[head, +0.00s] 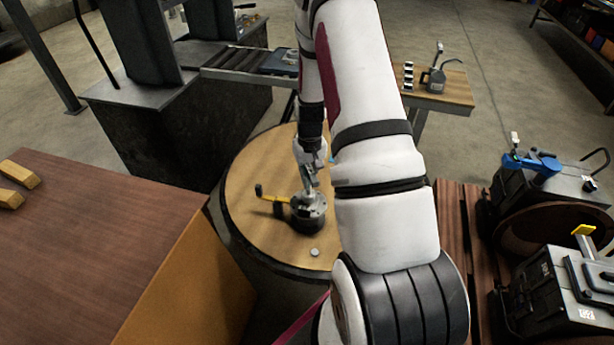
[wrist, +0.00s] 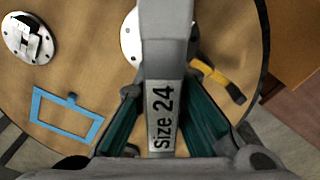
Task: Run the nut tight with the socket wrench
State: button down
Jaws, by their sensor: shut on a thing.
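The socket wrench (wrist: 163,105) is a grey tool marked "Size 24". It fills the middle of the wrist view, between the green-padded fingers of my gripper (wrist: 160,130), which is shut on it. In the head view my gripper (head: 311,160) is low over the round table, above a dark round metal fixture (head: 309,214) with a yellow lever. The wrench's lower end appears to meet or hang just above this fixture; I cannot tell which. In the wrist view the wrench covers much of a pale round part (wrist: 130,36). The nut is not discernible.
The round wooden table (head: 246,165) carries a small grey disc (head: 315,252) near its front edge. In the wrist view a metal flange (wrist: 20,48) and a blue rectangular outline (wrist: 48,98) lie at left. A brown-topped bench (head: 100,240) stands close at left; engine units (head: 555,290) stand at right.

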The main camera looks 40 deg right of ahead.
jog(key=m, duration=0.2)
jog(key=m+b, duration=0.1)
jog(key=m, duration=0.1)
jog(key=shift+w+f, duration=0.1)
jog(key=shift+w, duration=0.1)
jog(key=m+b, duration=0.1)
jog(key=m, duration=0.3)
jog(key=m+b, duration=0.1)
jog(key=m, duration=0.3)
jog(key=shift+f+b, duration=0.1)
jog(key=shift+b, duration=0.25)
jog(key=m+b, duration=0.1)
jog(key=m, duration=0.2)
jog(key=shift+m, duration=0.3)
jog(key=m+b, duration=0.1)
jog(key=m, duration=0.6)
jog(key=shift+a+b, duration=0.1)
jog(key=shift+b, duration=0.3)
jog(key=m, duration=0.5)
jog(key=shift+s, duration=0.15)
